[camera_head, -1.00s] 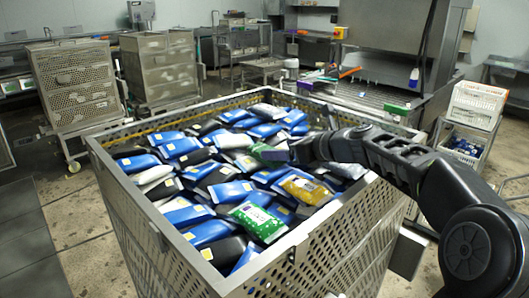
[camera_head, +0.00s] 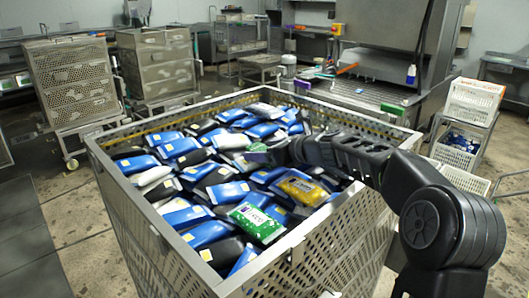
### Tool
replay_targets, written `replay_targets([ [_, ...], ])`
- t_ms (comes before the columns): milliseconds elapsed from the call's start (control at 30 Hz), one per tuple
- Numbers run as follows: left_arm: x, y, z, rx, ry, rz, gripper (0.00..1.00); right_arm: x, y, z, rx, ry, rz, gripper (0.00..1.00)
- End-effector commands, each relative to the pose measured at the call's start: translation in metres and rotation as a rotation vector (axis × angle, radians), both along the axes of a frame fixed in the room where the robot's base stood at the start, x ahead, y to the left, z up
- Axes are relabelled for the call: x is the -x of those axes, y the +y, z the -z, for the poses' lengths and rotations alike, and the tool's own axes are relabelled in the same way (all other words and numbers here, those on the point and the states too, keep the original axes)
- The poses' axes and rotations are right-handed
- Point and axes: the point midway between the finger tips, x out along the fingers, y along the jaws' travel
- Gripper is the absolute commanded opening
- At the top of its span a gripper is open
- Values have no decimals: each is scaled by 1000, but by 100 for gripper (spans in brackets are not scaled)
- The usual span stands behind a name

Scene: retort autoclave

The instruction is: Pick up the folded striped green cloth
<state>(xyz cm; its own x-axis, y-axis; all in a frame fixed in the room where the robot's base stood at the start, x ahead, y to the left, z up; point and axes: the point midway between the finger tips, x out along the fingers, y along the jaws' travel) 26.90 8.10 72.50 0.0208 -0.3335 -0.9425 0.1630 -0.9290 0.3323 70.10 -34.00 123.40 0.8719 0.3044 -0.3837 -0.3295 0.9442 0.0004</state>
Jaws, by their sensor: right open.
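A small flat green piece (camera_head: 393,109) lies at the near edge of the metal bench behind the basket. It may be the folded cloth, but it is too small to make out stripes or folds. My right gripper (camera_head: 262,155) is open and reaches in from the right over the pouches in the basket, well to the left of this green piece and nearer to me. The gripper hides the pouches directly behind it. My left gripper is not in view.
A large perforated metal basket (camera_head: 318,242) holds many pouches, including a green one (camera_head: 256,222) and a yellow one (camera_head: 303,190). A blue-and-white bottle (camera_head: 411,75) stands on the bench. White crates (camera_head: 473,103) are at right.

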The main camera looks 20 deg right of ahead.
Motion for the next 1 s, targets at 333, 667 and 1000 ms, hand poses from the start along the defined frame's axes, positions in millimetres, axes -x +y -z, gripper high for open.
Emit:
replay_targets([
  [333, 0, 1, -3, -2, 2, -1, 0, -11, 4, 5, 0, -1, 0, 76],
  [667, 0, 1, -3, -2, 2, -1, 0, -11, 4, 5, 0, -1, 0, 76],
  [1000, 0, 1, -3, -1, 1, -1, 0, -11, 4, 5, 0, -1, 0, 53],
])
